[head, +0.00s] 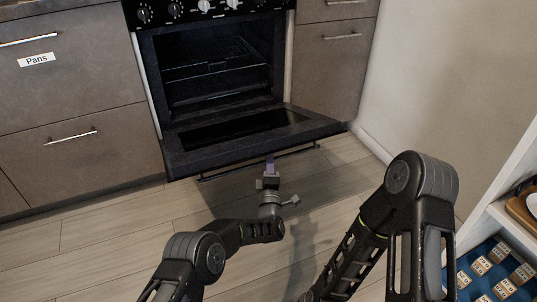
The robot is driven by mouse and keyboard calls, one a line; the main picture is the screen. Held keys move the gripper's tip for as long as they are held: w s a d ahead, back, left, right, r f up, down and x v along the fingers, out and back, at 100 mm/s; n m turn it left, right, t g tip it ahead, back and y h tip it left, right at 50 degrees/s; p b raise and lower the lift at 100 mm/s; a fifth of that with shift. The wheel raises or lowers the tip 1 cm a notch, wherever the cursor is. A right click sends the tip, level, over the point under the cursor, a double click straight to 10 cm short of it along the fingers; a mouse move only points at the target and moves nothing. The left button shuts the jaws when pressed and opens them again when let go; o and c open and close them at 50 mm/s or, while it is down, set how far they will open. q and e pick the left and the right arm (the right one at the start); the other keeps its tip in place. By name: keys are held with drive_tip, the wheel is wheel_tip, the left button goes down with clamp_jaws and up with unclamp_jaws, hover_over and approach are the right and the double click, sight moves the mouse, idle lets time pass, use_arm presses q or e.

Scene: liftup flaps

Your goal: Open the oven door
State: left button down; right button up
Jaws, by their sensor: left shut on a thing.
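The oven door (310,127) is folded far down, close to level, with its inner side and dark glass facing up. The oven cavity (210,65) behind it is open to view, with a wire rack inside. The door's bar handle (225,173) runs along the front lower edge of the door. My left gripper (270,165) is at the middle of this handle and is shut on it; the door edge partly hides the fingertips. My right arm bends down at the lower right, and its gripper is out of view.
Several knobs (205,6) line the panel above the oven. Drawers labelled Pans (37,59) stand to the left and a cabinet (332,65) to the right. A white shelf (500,205) with a blue tray is at the right edge. The wooden floor (110,235) before the oven is clear.

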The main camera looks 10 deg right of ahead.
use_arm(q)
drive_tip(key=shift+w+a+r, duration=0.1)
drive_tip(key=shift+w+a, duration=0.05)
drive_tip(key=c, duration=1.4)
unclamp_jaws()
drive_tip(key=shift+s+p, duration=0.35)
drive_tip(key=shift+s, duration=0.05)
drive_tip(key=p+v, duration=0.5)
drive_tip(key=v, duration=0.2)
drive_tip(key=shift+f+p, duration=0.2)
drive_tip(key=shift+p, duration=0.1)
